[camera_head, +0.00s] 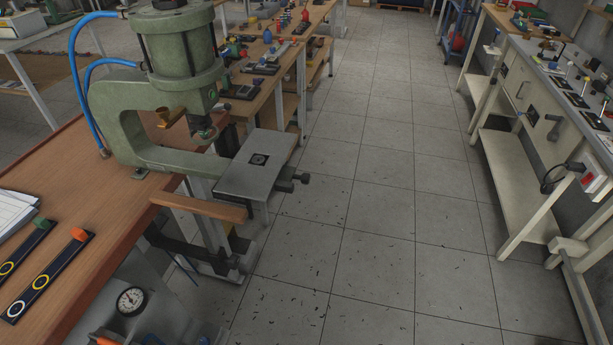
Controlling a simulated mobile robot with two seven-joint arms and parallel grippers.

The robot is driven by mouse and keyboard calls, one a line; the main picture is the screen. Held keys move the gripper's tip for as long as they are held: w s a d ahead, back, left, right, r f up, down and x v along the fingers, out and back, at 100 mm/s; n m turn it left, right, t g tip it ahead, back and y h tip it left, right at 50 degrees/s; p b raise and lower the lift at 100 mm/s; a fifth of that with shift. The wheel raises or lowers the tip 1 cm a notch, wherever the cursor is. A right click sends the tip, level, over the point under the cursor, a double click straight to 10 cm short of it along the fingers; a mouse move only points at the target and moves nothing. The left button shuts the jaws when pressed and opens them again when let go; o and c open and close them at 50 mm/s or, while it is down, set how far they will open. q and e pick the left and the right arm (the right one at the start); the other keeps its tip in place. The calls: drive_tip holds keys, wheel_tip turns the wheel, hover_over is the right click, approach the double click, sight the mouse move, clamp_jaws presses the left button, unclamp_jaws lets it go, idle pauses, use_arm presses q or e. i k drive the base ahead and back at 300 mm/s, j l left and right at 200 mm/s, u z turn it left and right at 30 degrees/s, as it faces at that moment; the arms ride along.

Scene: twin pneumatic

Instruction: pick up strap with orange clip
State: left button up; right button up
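A dark strap with an orange clip (50,275) lies flat on the wooden bench at the lower left. Its orange clip is at the far end, and white and yellow rings mark the near end. A similar dark strap with a green clip (27,246) lies to its left, partly cut off by the picture edge. Neither of my grippers is in view, and nothing is seen touching the straps.
The wooden bench (110,205) carries a green pneumatic press (180,75) with blue hoses behind the straps. White papers (14,212) lie at the left edge. A pressure gauge (131,301) sits below the bench edge. Open tiled floor (365,220) lies to the right.

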sight(28, 298)
drive_tip(key=u, duration=1.75)
